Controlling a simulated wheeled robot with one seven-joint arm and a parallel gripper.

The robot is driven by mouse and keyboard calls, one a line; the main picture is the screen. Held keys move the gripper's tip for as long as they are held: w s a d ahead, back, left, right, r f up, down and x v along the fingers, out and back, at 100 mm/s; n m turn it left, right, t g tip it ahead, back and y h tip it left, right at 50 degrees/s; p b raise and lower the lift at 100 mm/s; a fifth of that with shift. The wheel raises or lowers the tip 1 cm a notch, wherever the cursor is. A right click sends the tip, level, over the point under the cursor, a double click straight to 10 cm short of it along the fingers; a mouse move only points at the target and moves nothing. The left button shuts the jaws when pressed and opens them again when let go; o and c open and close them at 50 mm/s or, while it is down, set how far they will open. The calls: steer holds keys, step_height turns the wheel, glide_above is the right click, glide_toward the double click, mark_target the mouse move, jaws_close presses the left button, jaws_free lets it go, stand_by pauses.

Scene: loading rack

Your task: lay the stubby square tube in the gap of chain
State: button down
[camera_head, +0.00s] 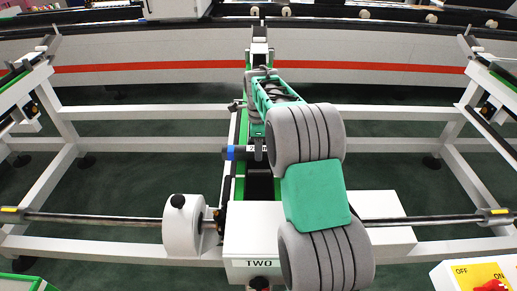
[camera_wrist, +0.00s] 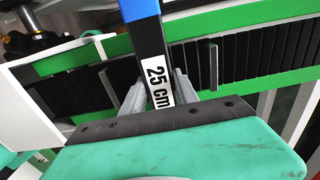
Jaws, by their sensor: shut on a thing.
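The stubby square tube (camera_wrist: 146,42) is black with a blue end and a white "25 cm" label. My gripper (camera_wrist: 158,88) is shut on it, one finger on each side of the label in the wrist view. In the head view the tube's blue end (camera_head: 236,153) sticks out to the left of my gripper (camera_head: 258,152), and the arm hides part of the rest. The chain (camera_wrist: 262,52) is a row of black links between green rails, behind the tube in the wrist view. It also shows below my gripper in the head view (camera_head: 260,187). I cannot tell which space is the gap.
A grey upright plate (camera_wrist: 213,66) stands at the chain, right of the tube. A white box marked TWO (camera_head: 260,245) and a round white housing (camera_head: 182,226) are near the front. A long shaft (camera_head: 100,219) crosses the white frame. A yellow switch panel (camera_head: 474,276) is at lower right.

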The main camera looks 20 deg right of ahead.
stand_by(0.3)
steer(key=c, duration=0.9)
jaws_free()
steer(key=shift+f, duration=0.15)
steer(key=shift+o, duration=0.2)
step_height(320, 180, up, 8)
steer(key=shift+f+b, duration=0.1)
steer(key=shift+b, duration=0.5)
steer(key=shift+s+a+r, duration=0.1)
steer(key=shift+r, duration=0.15)
steer(key=s+a+n+t, duration=0.1)
steer(key=s+a+n, duration=0.2)
steer(key=s+n, duration=0.3)
steer(key=s+a+n+t, duration=0.1)
steer(key=s+a+n, duration=0.3)
steer(key=s+n, duration=0.2)
steer(key=s+a+r+n+t, duration=0.1)
steer(key=s+a+n, duration=0.2)
steer(key=s+n, duration=0.3)
steer(key=shift+s+a, duration=0.3)
steer(key=shift+s, duration=0.6)
steer(key=s+f+n, duration=0.1)
steer(key=s+a+f+n, duration=0.1)
steer(key=s+n, duration=0.1)
steer(key=s+f+n, duration=0.1)
steer(key=shift+s+a+f+n+t, duration=0.15)
steer(key=shift+s+f+n+t, duration=0.1)
steer(key=shift+s+n+t, duration=0.15)
